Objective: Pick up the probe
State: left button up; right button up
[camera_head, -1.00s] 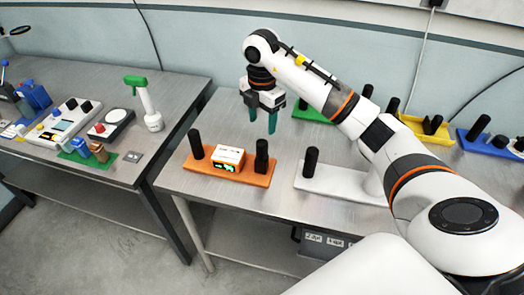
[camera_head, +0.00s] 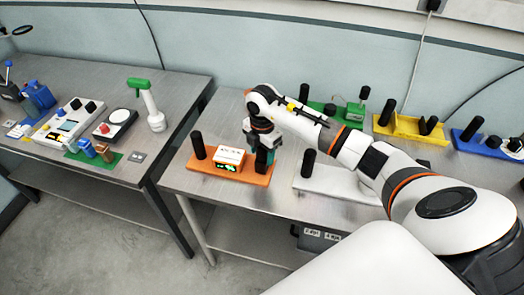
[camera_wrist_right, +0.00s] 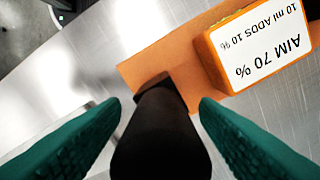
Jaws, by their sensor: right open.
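The probe is not labelled; a dark upright cylinder (camera_wrist_right: 161,140) on the orange module looks like it. In the right wrist view it stands between my two green fingertips, with a gap on each side. Its lower end sits in a black square socket on the orange base plate (camera_wrist_right: 150,62). My right gripper (camera_head: 264,160) is open around this cylinder, at the right end of the orange plate (camera_head: 203,167), and largely hides it in the head view. My left gripper is not in view.
An orange box (camera_head: 229,158) with a white label stands beside the cylinder, and another black post (camera_head: 198,145) is at the plate's left end. A white module (camera_head: 325,181) lies to the right. Green, yellow (camera_head: 400,130) and blue modules stand behind. A spray bottle (camera_head: 151,110) is on the left table.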

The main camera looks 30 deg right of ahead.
jog(key=c, duration=1.2)
notch_tip(320, 180, up, 10)
jog(key=b, duration=0.3)
jog(key=shift+r, duration=0.1)
